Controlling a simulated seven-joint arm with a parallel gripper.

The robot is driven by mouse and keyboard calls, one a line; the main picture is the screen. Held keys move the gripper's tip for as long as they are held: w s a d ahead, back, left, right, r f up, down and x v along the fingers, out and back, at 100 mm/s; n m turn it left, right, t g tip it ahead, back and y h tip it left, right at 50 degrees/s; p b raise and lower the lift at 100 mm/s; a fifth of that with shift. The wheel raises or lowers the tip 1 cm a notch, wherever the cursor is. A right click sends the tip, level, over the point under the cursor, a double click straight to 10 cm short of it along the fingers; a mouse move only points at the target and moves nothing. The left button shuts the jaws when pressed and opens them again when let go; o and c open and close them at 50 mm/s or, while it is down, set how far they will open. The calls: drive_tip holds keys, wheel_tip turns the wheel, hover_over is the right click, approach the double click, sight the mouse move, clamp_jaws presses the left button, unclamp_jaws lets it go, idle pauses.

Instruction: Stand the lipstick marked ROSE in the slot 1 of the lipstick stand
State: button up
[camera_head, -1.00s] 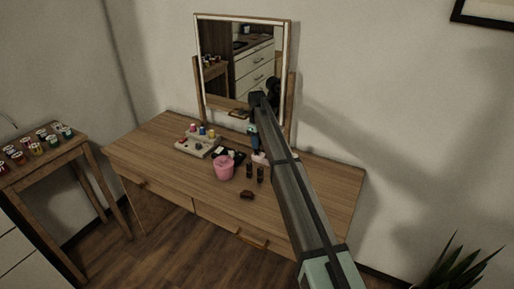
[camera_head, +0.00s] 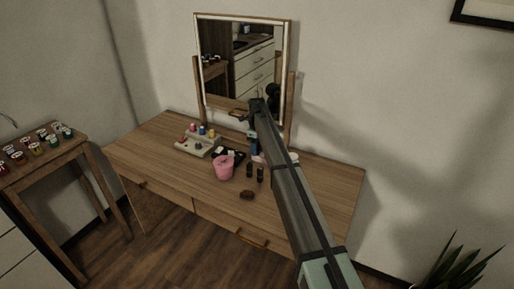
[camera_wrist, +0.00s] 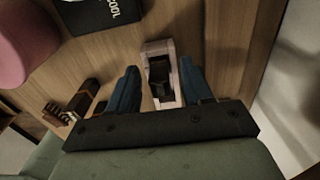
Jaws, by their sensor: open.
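In the wrist view, my gripper (camera_wrist: 159,68) has its two blue fingers apart, one on each side of a pale pinkish-white block (camera_wrist: 173,49) with a dark part in its middle. I cannot tell whether the fingers touch it. In the head view my arm partly covers this area of the dresser. Two dark lipstick-like tubes (camera_head: 249,170) (camera_head: 260,174) stand to the left of my arm; dark tubes with a gold part (camera_wrist: 82,98) show at the left in the wrist view. A pale stand (camera_head: 190,149) with coloured items is farther left. The ROSE marking and slot numbers are not readable.
A pink cup (camera_head: 224,168) stands near the tubes, with a black item (camera_head: 236,153) behind it. A small brown object (camera_head: 247,195) lies near the front. A framed mirror (camera_head: 240,68) rises behind. The dresser's left front (camera_head: 150,164) is clear.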

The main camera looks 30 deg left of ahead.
wheel_tip(320, 180, up, 12)
drive_tip(key=shift+r, duration=0.2)
idle(0.5)
idle(0.4)
